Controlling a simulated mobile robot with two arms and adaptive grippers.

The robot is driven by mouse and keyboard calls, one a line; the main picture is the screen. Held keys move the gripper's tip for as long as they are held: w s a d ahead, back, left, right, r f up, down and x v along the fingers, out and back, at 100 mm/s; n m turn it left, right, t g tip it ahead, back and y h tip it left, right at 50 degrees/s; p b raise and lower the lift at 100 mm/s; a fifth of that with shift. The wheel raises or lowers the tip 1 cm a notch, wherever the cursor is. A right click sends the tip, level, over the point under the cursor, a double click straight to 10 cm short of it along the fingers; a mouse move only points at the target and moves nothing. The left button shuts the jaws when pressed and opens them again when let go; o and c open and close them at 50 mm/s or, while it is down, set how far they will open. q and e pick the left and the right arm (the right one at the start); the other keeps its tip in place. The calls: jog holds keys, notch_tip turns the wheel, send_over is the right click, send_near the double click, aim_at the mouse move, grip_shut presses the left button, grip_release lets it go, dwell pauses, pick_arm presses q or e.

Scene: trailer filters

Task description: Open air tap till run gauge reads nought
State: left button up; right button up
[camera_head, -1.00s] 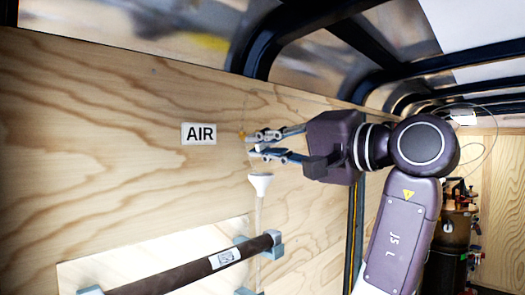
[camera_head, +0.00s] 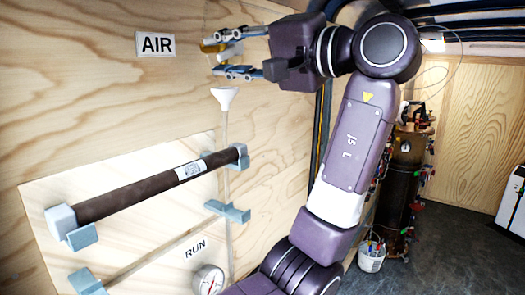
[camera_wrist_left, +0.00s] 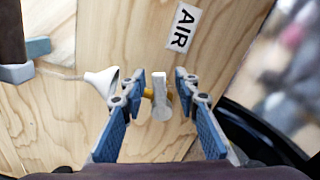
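The air tap is a small brass fitting (camera_head: 211,47) with a pale lever (camera_head: 231,50), on the plywood wall beside the AIR label (camera_head: 156,44). In the left wrist view the pale lever (camera_wrist_left: 160,97) stands between the blue fingers, with brass (camera_wrist_left: 149,93) behind it. My left gripper (camera_head: 213,55) is open, one finger on each side of the lever, with gaps showing on both sides. The run gauge (camera_head: 208,281) is a round white dial under the RUN label (camera_head: 195,249). A red mark shows on it, but its reading is too small to tell. My right gripper is not in view.
A white funnel (camera_head: 224,97) on a thin tube hangs just below the tap. A dark filter cylinder (camera_head: 140,186) sits in grey-blue brackets (camera_head: 77,235) lower on the wall. A white bucket (camera_head: 371,255) stands on the floor at right.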

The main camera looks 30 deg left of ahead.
pick_arm(q)
jog(key=shift+r+m+p, duration=0.4)
jog(key=shift+m+p, duration=0.2)
jog(key=m+p, duration=0.1)
jog(key=r+m+p, duration=0.1)
jog(key=m+p, duration=0.1)
jog(key=shift+s+d+f+b, duration=0.1)
jog(key=shift+d+f+b, duration=0.45)
jog(key=shift+d+b, duration=0.55)
jog(key=d+b, duration=0.2)
jog(key=d, duration=0.4)
jog(key=w+a+f+m+t+h, duration=0.1)
jog(key=w+f, duration=0.3)
jog(key=f, duration=0.5)
jog(key=w+a+f+m+t+h, duration=0.1)
jog(key=w+f, duration=0.3)
jog(key=f, duration=0.6)
jog(key=w+a+f+m+t+h, duration=0.1)
jog(key=w+a+f+t+h, duration=0.2)
jog(key=f, duration=0.7)
jog(key=shift+w+f+m, duration=0.15)
jog(key=shift+w+m, duration=0.15)
jog(key=shift+w, duration=0.6)
jog(key=shift+a, duration=0.1)
jog(key=shift+c, duration=0.7)
